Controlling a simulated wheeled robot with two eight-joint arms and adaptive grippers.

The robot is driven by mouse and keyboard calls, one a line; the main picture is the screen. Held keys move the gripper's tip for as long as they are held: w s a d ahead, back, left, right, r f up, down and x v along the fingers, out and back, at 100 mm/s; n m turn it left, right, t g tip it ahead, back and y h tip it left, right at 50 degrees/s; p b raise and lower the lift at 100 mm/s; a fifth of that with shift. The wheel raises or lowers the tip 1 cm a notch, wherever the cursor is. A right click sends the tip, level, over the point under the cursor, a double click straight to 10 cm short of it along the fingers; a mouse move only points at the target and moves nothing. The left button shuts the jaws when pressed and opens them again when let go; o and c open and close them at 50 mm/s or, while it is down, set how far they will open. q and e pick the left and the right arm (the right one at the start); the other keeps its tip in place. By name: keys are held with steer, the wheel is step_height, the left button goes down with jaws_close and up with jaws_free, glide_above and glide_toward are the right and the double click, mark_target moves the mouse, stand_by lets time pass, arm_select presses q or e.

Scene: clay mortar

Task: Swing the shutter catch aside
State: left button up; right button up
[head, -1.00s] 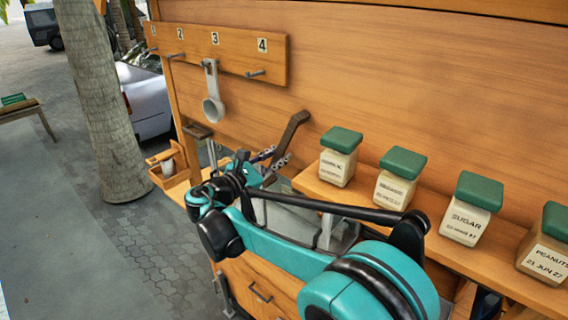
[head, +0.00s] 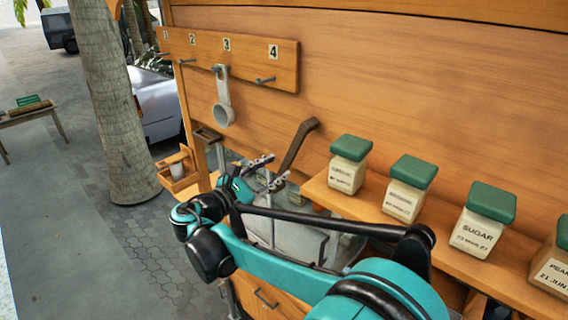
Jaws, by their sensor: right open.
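My right gripper (head: 280,165) is open and empty in the head view, left of centre, with its two grey fingers apart and pointing up and to the right. A dark brown bent lever (head: 297,146) rises in front of the wooden wall just beyond the fingertips. The fingers overlap its lower end in the picture, and I cannot tell whether they touch it. I cannot tell for sure that this lever is the shutter catch; no other part stands out clearly as one. My left gripper is not in view.
A numbered peg rail (head: 238,60) with a hanging grey scoop (head: 223,110) is on the wall. Several green-lidded jars, one a sugar jar (head: 481,232), stand on a wooden shelf (head: 420,242) at right. A grey basin-like area lies below my gripper.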

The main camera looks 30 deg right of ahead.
steer(key=v, duration=0.6)
steer(key=shift+a, duration=0.4)
steer(key=shift+s, duration=0.1)
steer(key=s+d+f+m+g+y+b, duration=0.1)
steer(key=s+d+f+m+y+b, duration=0.4)
steer(key=f, duration=0.7)
steer(key=s+d+f+y+b, duration=0.25)
steer(key=f+b, duration=0.55)
steer(key=f, duration=0.4)
steer(key=s+a+f+m+y+b, duration=0.3)
steer(key=s+f+m+b, duration=0.1)
steer(key=f, duration=0.4)
steer(key=s+a+f+m+y+b, duration=0.3)
steer(key=s+f+m+b, duration=0.1)
steer(key=f, duration=0.4)
steer(key=s+a+f+m+t+y+b, duration=0.1)
steer(key=s+a+f+m+y+b, duration=0.2)
steer(key=f+b, duration=0.3)
step_height(320, 180, down, 3)
steer(key=shift+s+a+r+m, duration=0.1)
steer(key=shift+s+a+m, duration=0.15)
steer(key=shift+s+m, duration=0.4)
steer(key=shift+w, duration=0.15)
steer(key=shift+c, duration=0.3)
